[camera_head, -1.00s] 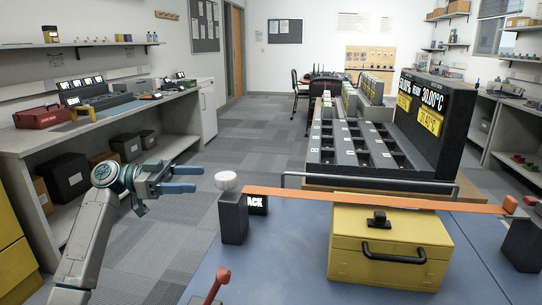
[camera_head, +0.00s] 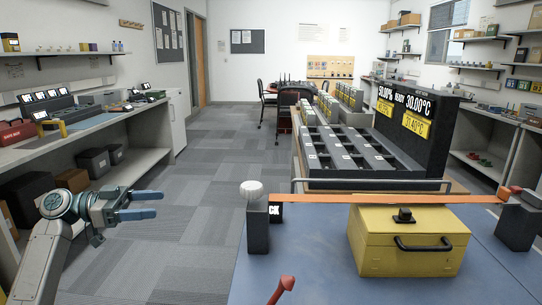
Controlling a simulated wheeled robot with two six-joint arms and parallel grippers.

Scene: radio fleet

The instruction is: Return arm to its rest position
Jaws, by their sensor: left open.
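My left arm comes in from the lower left. Its gripper (camera_head: 133,205) is open and empty, with its blue fingers pointing right. It hangs over the carpet, left of the blue-topped surface (camera_head: 320,268) and apart from it. My right gripper does not show in this view.
A dark slotted rack (camera_head: 350,156) with a display panel (camera_head: 415,120) is beyond. A workbench (camera_head: 95,130) lines the left. The carpeted aisle (camera_head: 200,180) is clear.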

